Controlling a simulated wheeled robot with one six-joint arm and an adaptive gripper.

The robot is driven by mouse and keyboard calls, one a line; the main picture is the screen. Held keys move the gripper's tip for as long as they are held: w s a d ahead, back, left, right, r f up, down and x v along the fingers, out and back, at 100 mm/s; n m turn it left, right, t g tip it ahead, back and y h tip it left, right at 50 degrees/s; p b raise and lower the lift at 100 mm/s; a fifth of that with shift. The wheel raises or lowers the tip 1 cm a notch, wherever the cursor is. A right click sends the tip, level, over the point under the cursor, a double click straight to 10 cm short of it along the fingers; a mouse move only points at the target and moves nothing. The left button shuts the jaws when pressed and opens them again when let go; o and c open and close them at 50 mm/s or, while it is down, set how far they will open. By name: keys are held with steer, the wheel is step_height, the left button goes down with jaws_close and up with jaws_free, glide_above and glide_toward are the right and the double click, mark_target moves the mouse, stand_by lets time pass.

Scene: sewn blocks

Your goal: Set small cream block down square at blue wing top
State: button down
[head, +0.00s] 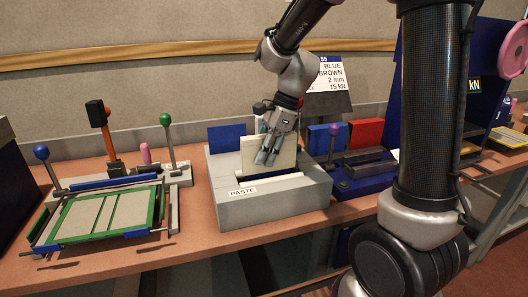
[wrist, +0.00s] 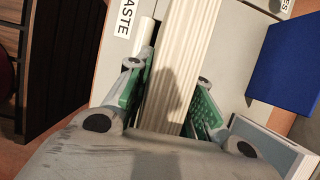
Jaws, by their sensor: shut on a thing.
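My gripper (head: 268,150) is shut on the small cream block (head: 287,152), over the grey station labelled PASTE (head: 255,212). In the wrist view the cream block (wrist: 185,60) shows its finely ridged edge between the two green finger pads of my gripper (wrist: 170,100). The block looks upright in the head view; whether its lower edge touches the station is hidden. A blue panel (head: 227,138) stands at the station's back left, apart from the block; a blue panel also shows at right in the wrist view (wrist: 287,65). I cannot tell which blue part is the wing.
A green-framed rack (head: 105,215) with levers stands at left. Upright blue (head: 322,140) and red (head: 364,133) blocks stand right of the station, behind a blue device with a purple-knobbed lever (head: 333,135). A sign (head: 325,75) stands behind. The bench front (head: 200,250) is bare.

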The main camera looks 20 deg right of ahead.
steer(key=shift+f, duration=0.3)
stand_by(0.5)
steer(key=c, duration=1.2)
jaws_free()
steer(key=shift+o, duration=0.2)
steer(key=v, duration=1.2)
steer(key=s+d+n+t+h, duration=0.2)
steer(key=s+d+n, duration=0.4)
steer(key=s+n, duration=0.3)
steer(key=s+d+f+n+t+h, duration=0.1)
steer(key=s+d+n+t+h, duration=0.1)
steer(key=s+d+n, duration=0.3)
steer(key=s+n, duration=0.4)
steer(key=s, duration=0.1)
steer(key=shift+d, duration=0.4)
